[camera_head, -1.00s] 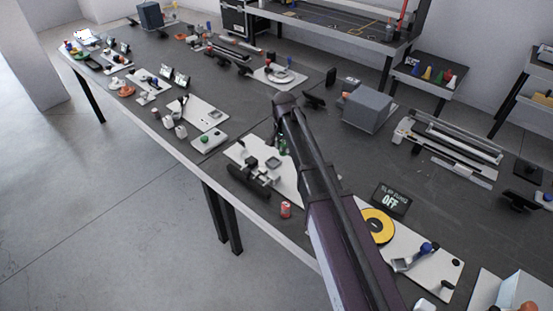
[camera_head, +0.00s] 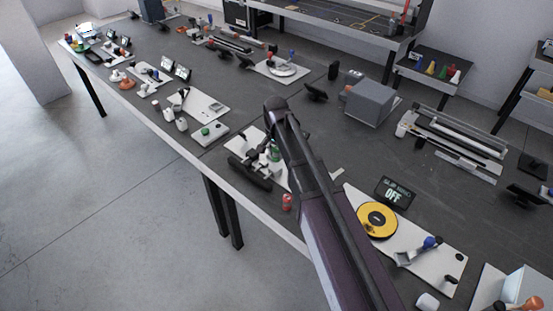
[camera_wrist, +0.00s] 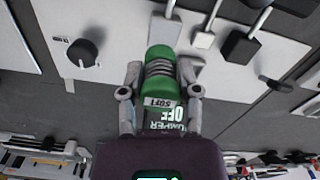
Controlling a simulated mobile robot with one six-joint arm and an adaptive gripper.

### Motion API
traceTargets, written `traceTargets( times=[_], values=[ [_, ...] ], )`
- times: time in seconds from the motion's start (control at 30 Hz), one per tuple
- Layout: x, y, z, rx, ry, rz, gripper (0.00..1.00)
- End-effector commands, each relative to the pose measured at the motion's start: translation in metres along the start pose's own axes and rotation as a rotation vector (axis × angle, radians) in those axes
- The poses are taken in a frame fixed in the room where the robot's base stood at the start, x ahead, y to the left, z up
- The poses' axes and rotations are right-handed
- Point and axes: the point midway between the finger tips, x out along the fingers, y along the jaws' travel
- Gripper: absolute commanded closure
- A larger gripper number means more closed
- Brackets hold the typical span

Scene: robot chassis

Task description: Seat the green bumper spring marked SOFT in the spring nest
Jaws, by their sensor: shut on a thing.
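The green bumper spring (camera_wrist: 159,68) has green ends, a grey coil and a label reading SOFT. My gripper (camera_wrist: 159,82) is shut on it, with one finger on each side, in the wrist view. In the head view the green of the spring (camera_head: 275,153) shows beside my arm, over the white board (camera_head: 245,147); the fingers are mostly hidden there. Beyond the spring's far end in the wrist view is a white block (camera_wrist: 166,30) on the board. I cannot tell whether it is the spring nest, or whether the spring touches it.
A dark knob (camera_wrist: 82,53) is on the board at left in the wrist view. A red can (camera_head: 287,202) and a yellow disc (camera_head: 377,220) stand nearer in the head view.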

Motion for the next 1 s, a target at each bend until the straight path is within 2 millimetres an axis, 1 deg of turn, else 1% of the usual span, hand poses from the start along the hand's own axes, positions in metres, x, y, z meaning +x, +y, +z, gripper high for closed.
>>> traceTargets(
  times=[0.03,0.2,0.3,0.4,0.53,0.83,1.0],
  values=[
    [0.007,0.002,0.015,-0.003,0.000,0.000,1.00],
    [0.017,0.001,0.049,-0.002,0.000,0.000,1.00],
    [0.020,0.001,0.062,-0.001,0.000,0.000,1.00],
    [0.022,0.001,0.071,0.000,0.000,0.000,1.00],
    [0.023,0.001,0.075,0.001,0.000,0.000,1.00],
    [0.022,0.001,0.074,0.002,0.000,0.000,1.00],
    [0.023,-0.002,0.066,0.003,0.000,0.000,1.00]
  ],
)
